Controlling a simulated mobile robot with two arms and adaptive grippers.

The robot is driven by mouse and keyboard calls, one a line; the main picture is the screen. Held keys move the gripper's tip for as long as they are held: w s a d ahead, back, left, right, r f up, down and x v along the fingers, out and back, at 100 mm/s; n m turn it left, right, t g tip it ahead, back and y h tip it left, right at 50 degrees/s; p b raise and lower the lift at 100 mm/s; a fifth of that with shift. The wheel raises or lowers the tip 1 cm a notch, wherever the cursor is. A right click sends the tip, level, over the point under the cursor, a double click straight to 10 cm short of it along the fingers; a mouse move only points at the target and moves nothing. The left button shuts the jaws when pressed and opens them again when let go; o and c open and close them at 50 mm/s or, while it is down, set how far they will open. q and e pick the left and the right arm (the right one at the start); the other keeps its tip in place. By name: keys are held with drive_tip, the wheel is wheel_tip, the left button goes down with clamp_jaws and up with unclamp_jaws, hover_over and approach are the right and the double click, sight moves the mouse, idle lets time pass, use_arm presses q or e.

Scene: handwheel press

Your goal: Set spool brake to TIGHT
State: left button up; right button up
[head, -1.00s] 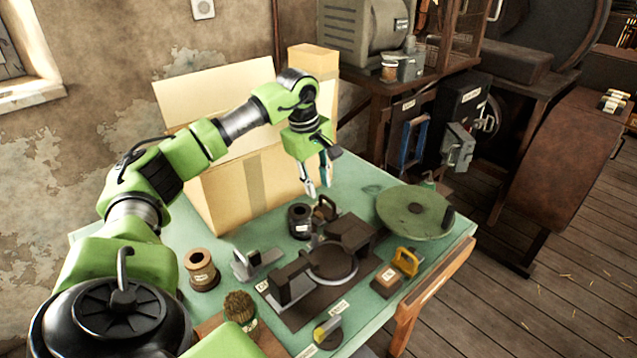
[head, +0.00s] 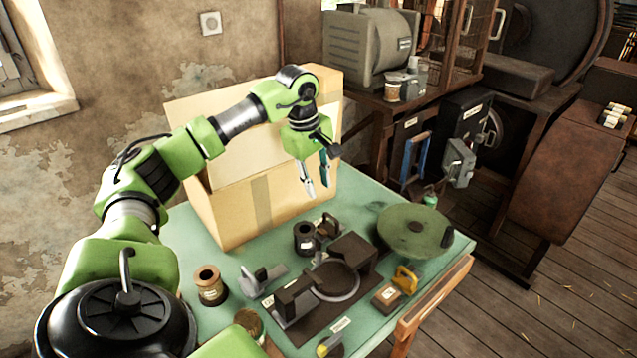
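My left gripper (head: 316,182) hangs over the green table in front of the cardboard box. Its two fingers point down, apart, with nothing between them. A black spool (head: 305,238) stands on the table below it, beside a small brown bracket-like part (head: 327,225). A wooden spool (head: 209,286) stands farther left. A small yellow-tipped lever (head: 329,346) is partly cut off at the bottom edge. I cannot tell which part is the spool brake, and no TIGHT mark is readable. My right gripper is not in view.
A dark press (head: 332,280) fills the table's middle. A green handwheel disc (head: 413,230) lies at the right, with a yellow-handled block (head: 403,280) in front. A large open cardboard box (head: 262,195) stands at the back. A grey metal part (head: 262,276) sits left of the press.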

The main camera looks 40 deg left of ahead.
use_arm(q)
drive_tip(key=shift+s+r+p, duration=0.2)
drive_tip(key=shift+r+p, duration=0.35)
drive_tip(key=shift+r, duration=0.25)
drive_tip(key=shift+s+r+p, duration=0.15)
drive_tip(key=shift+r+p, duration=0.35)
drive_tip(key=shift+r, duration=0.3)
drive_tip(key=shift+r, duration=0.1)
wheel_tip(320, 180, up, 12)
drive_tip(key=s, duration=0.2)
drive_tip(key=shift+s+a+f, duration=0.15)
drive_tip(key=shift+f, duration=0.05)
